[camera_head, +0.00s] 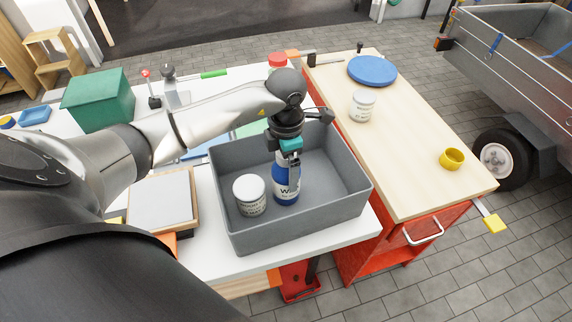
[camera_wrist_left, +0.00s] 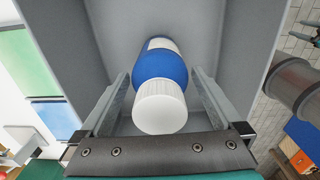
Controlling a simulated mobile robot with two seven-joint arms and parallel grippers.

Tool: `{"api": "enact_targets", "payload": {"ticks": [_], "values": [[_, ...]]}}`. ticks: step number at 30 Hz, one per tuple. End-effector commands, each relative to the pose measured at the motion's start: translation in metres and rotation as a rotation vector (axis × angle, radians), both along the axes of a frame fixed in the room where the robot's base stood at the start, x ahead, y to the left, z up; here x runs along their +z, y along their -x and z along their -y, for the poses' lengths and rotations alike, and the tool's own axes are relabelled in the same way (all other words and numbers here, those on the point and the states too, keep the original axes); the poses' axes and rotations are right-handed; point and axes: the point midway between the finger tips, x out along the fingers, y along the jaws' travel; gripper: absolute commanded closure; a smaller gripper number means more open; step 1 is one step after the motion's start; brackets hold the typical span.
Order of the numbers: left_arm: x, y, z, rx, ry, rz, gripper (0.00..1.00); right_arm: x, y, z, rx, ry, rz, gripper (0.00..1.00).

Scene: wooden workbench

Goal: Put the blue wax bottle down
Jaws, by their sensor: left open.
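The blue wax bottle (camera_head: 286,180) stands upright inside the grey bin (camera_head: 333,215), with a white label on its front. In the left wrist view the bottle (camera_wrist_left: 160,70) shows its ribbed white cap (camera_wrist_left: 159,107) toward the camera. My left gripper (camera_head: 292,160) is over the bottle's top, coming from above. Its two fingers (camera_wrist_left: 158,100) are apart, one on each side of the cap, with a gap visible between them and the bottle. My right gripper is not in view.
A white-lidded can (camera_head: 250,195) stands in the bin, left of the bottle. The bin walls surround both. On the wooden bench top to the right are another white can (camera_head: 362,105), a blue disc (camera_head: 372,71) and a yellow cup (camera_head: 452,159). A green box (camera_head: 98,99) stands at the left.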

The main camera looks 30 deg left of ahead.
Motion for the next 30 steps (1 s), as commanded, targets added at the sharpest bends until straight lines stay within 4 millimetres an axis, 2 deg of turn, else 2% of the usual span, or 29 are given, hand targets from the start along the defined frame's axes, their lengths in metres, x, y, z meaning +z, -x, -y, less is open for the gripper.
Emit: {"api": "enact_targets", "payload": {"ticks": [5,12,18,24,30], "values": [[0.016,-0.001,0.000,-0.001,0.001,0.004,0.00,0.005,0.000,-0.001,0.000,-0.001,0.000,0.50],[0.069,-0.002,0.000,-0.001,0.000,0.006,0.00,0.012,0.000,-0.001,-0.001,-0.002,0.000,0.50],[0.105,-0.001,0.000,-0.001,-0.001,0.004,0.00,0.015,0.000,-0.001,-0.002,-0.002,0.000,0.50],[0.122,0.000,0.000,0.001,0.000,0.001,0.00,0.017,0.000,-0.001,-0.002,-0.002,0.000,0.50],[0.123,0.000,0.000,0.001,0.001,-0.001,0.00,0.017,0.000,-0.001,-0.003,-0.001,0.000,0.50]]}}
